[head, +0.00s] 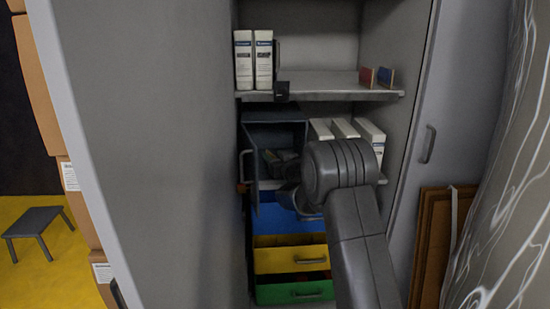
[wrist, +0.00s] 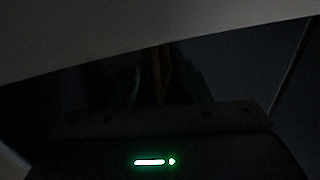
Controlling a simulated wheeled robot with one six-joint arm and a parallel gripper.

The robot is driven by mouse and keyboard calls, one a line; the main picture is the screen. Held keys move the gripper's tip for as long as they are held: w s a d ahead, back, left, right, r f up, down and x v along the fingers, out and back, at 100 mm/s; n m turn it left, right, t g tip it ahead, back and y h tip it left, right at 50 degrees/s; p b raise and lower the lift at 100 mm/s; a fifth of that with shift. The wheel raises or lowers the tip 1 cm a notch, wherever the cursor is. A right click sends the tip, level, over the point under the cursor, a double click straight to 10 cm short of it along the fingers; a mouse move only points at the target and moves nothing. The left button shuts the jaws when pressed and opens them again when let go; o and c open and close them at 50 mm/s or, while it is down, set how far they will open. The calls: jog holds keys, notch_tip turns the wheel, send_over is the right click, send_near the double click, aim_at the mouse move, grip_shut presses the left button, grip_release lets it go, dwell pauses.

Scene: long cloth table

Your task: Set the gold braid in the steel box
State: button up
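The steel box (head: 275,114) appears to be the dark blue-grey box on the cabinet's middle shelf. Its front is open, with a handled door (head: 248,165) swung out at the left. The wrist view is very dark; a thin brownish-gold strip (wrist: 160,75) shows beyond the gripper body. I cannot tell whether it is the gold braid or whether it is held. No braid is clearly seen elsewhere.
White binders (head: 370,140) stand right of the box, partly behind my arm. The upper shelf (head: 330,84) holds two white boxes (head: 253,60) and small red and blue items. Blue, yellow (head: 290,260) and green (head: 295,291) drawers sit below. Cabinet walls close in both sides.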

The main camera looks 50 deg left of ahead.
jog(key=shift+r, duration=0.2)
jog(key=p+v, duration=0.1)
jog(key=v, duration=1.1)
jog(key=shift+c, duration=0.2)
dwell(0.9)
